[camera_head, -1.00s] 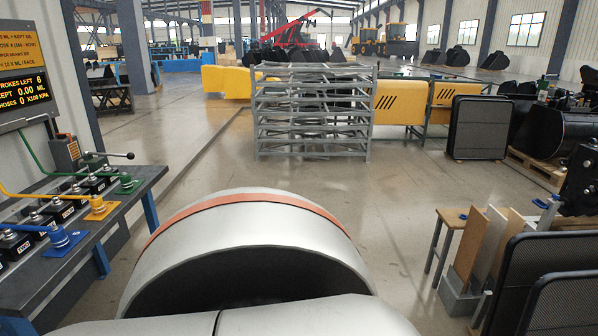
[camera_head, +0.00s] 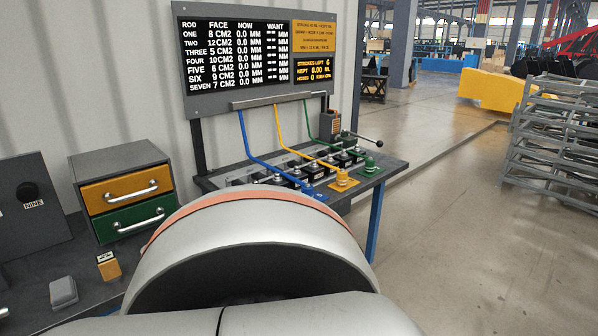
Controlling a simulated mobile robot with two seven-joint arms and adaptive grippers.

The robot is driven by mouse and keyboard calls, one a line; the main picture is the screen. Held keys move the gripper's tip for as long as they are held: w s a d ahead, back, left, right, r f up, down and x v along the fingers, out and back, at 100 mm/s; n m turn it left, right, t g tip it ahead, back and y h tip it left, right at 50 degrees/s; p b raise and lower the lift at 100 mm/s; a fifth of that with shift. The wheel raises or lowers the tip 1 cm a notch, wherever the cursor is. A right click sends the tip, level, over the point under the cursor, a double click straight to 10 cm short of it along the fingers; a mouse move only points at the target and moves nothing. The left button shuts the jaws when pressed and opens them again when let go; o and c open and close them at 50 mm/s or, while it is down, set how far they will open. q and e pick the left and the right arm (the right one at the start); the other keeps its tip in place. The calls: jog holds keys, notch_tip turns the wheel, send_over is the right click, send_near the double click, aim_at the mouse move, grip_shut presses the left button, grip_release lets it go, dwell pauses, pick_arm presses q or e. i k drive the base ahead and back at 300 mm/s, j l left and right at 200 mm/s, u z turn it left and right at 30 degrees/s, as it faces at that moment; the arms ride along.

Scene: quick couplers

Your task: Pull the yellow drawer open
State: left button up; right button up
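The yellow drawer (camera_head: 126,190) is the upper drawer of a small dark grey cabinet (camera_head: 117,158) at the left, on a dark bench. It has a silver bar handle and looks closed. A green drawer (camera_head: 129,222) with a like handle sits directly below it and also looks closed. Large pale grey parts of my own body fill the bottom middle of the view and hide the bench just right of the cabinet. Neither of my grippers is in view.
A board with readouts (camera_head: 256,52) stands behind a second bench (camera_head: 385,178) with blue, yellow and green hoses and couplers. A yellow-labelled block (camera_head: 109,267) and a grey block (camera_head: 63,292) lie before the cabinet. Open floor and a metal rack (camera_head: 560,145) are at the right.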

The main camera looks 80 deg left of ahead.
aim_at(103, 196)
jog(key=u, duration=3.65)
